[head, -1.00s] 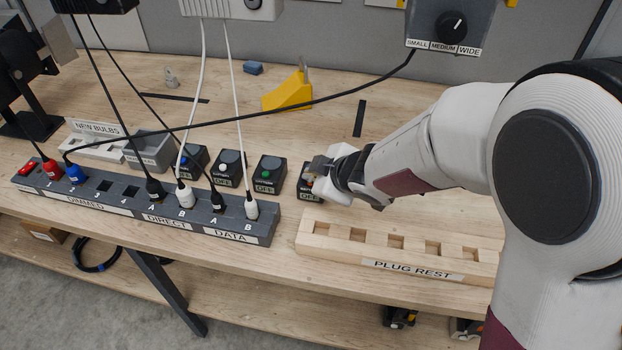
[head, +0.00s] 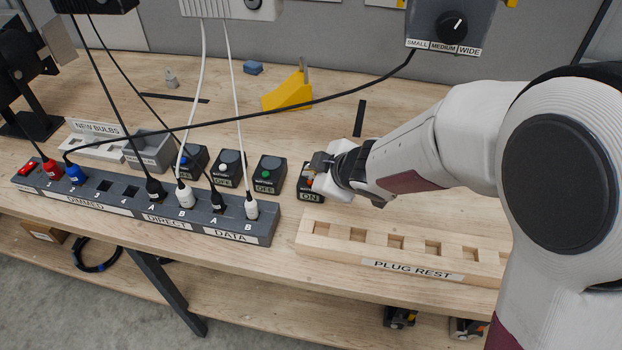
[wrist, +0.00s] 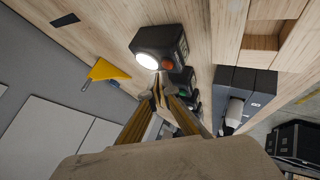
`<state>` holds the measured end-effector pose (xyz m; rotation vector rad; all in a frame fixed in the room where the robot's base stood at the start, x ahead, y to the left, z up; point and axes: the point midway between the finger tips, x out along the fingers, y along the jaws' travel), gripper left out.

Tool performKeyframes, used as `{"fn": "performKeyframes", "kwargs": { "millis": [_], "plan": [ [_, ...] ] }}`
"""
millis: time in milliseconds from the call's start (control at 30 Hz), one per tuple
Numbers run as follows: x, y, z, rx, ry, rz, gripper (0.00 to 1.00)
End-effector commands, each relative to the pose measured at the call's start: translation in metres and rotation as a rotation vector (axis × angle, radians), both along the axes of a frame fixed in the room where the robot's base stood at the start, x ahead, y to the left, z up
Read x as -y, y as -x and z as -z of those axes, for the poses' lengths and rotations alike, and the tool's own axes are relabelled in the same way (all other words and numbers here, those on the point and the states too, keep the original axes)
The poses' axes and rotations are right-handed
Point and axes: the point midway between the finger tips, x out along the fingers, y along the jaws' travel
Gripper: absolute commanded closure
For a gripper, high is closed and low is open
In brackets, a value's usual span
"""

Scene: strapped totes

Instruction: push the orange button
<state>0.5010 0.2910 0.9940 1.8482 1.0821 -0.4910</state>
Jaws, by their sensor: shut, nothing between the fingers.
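The button box with the orange button stands at the right end of a row of similar black boxes. Its label (head: 310,197) reads ON in the head view, where my gripper covers much of its top. In the wrist view the orange button (wrist: 168,65) shows on the box (wrist: 165,38), beside a brightly lit white lamp (wrist: 147,61). My gripper (head: 320,163) is shut and empty, just above the box. In the wrist view its fingertips (wrist: 157,88) are close to the button; I cannot tell whether they touch the box.
A box with a green button (head: 268,173) reads OFF just left, with more boxes beyond it. A dark power strip (head: 130,202) with several plugs lies front left. The wooden plug rest (head: 400,252) lies front right. A black cable (head: 300,112) crosses above the table.

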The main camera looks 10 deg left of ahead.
Motion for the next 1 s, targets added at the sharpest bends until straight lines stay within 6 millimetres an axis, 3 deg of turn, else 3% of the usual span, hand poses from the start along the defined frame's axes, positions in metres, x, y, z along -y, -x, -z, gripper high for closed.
{"fn": "performKeyframes", "kwargs": {
  "millis": [1000],
  "plan": [
    [0.0,0.0,-0.037,0.001,-0.002,-0.001,1.0]
  ]
}}
